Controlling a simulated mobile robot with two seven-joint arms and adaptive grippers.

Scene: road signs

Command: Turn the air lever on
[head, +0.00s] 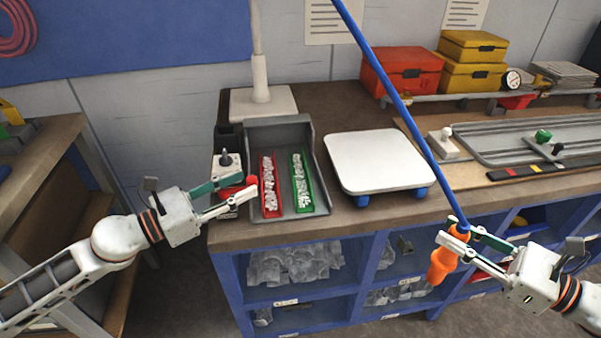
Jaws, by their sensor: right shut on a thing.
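A small red rounded knob (251,181), which looks like the end of the air lever, shows at the left front of the workbench, beside a grey tray. The lever's shaft is largely hidden by my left gripper. My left gripper (246,186) is open, with its fingertips at the knob; I cannot tell whether they touch it. A small pale box with a dark-topped fitting (226,161) stands just behind the gripper. My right gripper (451,243) is shut on an orange tool (440,266) hanging from a blue hose (400,105), in front of the bench at the right.
The grey tray (318,150) holds red and green parts bins. A white scale (376,160) stands to its right. A post on a pale base (264,104) rises behind the tray. The blue hose crosses diagonally above the bench. Blue shelving (372,262) is below.

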